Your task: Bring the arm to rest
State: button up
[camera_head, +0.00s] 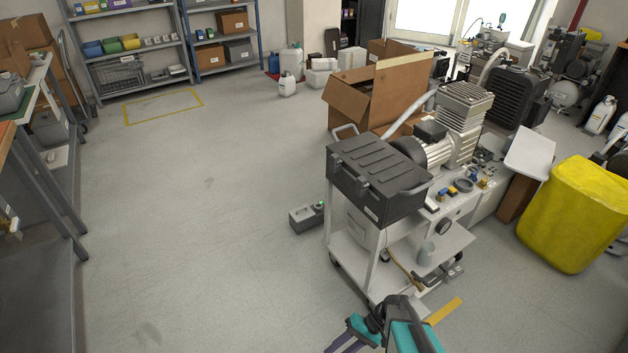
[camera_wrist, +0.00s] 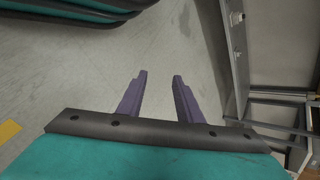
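My gripper (camera_wrist: 160,92) shows in the wrist view as two purple fingers held apart, with bare grey floor between and beyond them. Nothing is between the fingers. In the head view my teal and dark arm is at the bottom edge, in front of the white trolley (camera_head: 352,246), and the purple gripper fingers (camera_head: 345,346) are partly cut off by the frame. The gripper points down to the left, over open floor. I cannot tell from the head view how far it is from the trolley.
A black case (camera_head: 378,178) sits on the trolley, beside a compressor (camera_head: 455,125). A small grey box (camera_head: 305,218) with a green light is on the floor left of the trolley. A yellow bin (camera_head: 570,215) stands right. The floor (camera_head: 190,230) at left centre is clear.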

jog(key=s+d+r+n+g+h+p, duration=0.15)
jog(key=s+r+h+p, duration=0.3)
jog(key=s, duration=0.65)
jog(key=s+d+h+b, duration=0.1)
jog(key=s+d+h, duration=0.1)
jog(key=d+h, duration=0.2)
jog(key=d, duration=0.3)
jog(key=shift+d+f, duration=0.2)
jog(key=shift+d, duration=0.2)
jog(key=shift+m+h, duration=0.25)
dwell(0.9)
